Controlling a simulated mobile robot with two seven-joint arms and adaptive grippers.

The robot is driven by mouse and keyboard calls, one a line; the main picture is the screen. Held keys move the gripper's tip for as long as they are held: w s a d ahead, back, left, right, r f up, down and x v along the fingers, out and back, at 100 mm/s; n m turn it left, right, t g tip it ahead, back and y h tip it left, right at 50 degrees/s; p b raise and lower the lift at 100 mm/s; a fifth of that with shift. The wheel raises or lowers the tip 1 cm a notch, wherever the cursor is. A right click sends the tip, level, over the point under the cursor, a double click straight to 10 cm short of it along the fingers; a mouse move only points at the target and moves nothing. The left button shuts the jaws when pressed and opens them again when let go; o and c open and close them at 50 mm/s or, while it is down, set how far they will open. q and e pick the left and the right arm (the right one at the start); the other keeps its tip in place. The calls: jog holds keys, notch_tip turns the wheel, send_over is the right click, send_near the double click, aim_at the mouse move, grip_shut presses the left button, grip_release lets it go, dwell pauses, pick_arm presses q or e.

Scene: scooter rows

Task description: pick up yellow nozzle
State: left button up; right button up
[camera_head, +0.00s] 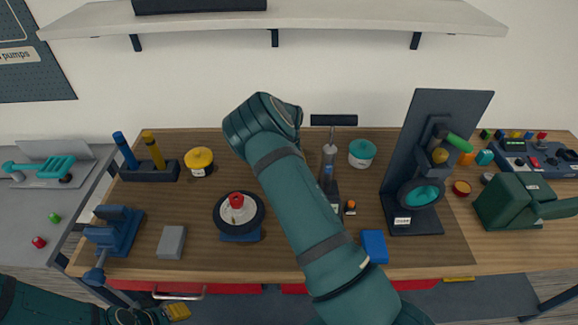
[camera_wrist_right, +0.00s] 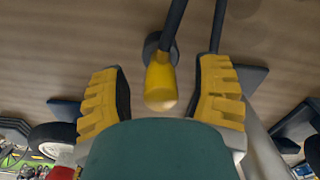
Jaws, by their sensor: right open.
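The yellow nozzle (camera_wrist_right: 160,80) shows in the right wrist view, rounded at its near end and joined to a dark rod or hose. My right gripper (camera_wrist_right: 163,98) is open, with one yellow finger on either side of the nozzle and visible gaps to both. In the head view my right arm covers the middle of the bench, and I cannot make out the right gripper or nozzle there. My left gripper (camera_head: 178,312) shows only partly at the lower left edge, below the bench; its opening is unclear.
The wooden bench (camera_head: 200,262) holds a wheel on a blue stand (camera_head: 240,237), a blue vise (camera_head: 118,232), a grey block (camera_head: 171,242) and a floor pump (camera_head: 328,160). A dark upright board (camera_head: 405,150) stands right of my arm. A shelf (camera_head: 330,15) hangs above.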

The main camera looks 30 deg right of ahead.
notch_tip(320, 180, down, 2)
grip_shut()
jog(key=shift+r, duration=0.1)
